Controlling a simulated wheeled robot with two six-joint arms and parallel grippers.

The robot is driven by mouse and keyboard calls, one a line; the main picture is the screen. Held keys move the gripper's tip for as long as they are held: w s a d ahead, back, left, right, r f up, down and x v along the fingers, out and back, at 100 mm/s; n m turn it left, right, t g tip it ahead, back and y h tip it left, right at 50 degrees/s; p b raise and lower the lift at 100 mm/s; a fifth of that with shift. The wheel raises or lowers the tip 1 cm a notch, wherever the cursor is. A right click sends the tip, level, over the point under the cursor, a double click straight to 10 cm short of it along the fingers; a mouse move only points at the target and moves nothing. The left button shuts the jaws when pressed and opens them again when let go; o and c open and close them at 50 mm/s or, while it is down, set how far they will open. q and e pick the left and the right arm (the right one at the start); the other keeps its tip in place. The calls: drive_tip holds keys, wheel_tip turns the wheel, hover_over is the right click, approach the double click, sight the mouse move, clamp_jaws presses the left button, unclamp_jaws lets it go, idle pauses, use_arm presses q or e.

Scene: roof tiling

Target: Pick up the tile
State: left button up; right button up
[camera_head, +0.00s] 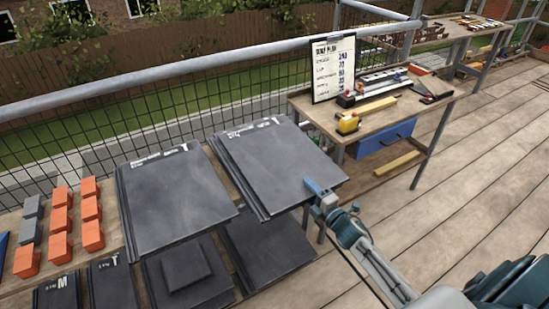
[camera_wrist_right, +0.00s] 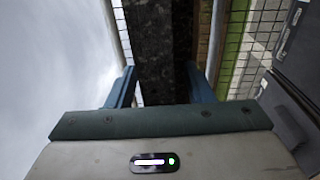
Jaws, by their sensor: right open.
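Large dark grey slate tiles with white lettering lie in two stacks on the bench. The right stack's top tile (camera_head: 280,160) lies at the near right of the bench, and the left stack's top tile (camera_head: 175,200) is beside it. My right gripper (camera_head: 314,188) is at the near right corner of the right stack. In the right wrist view, its two blue fingers stand apart with a dark slab edge (camera_wrist_right: 160,45) between them; I cannot tell whether they touch it. My left gripper is not in view.
Orange and grey blocks (camera_head: 90,213) and small tiles marked M and T (camera_head: 112,284) lie left. More dark slabs (camera_head: 265,250) sit on a shelf below. Behind right is a workbench with a sign (camera_head: 333,68), yellow tape measure (camera_head: 348,124) and blue drawer (camera_head: 382,138). A railing runs behind.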

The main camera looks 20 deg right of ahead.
clamp_jaws()
idle(1.2)
drive_tip(key=shift+r, duration=0.1)
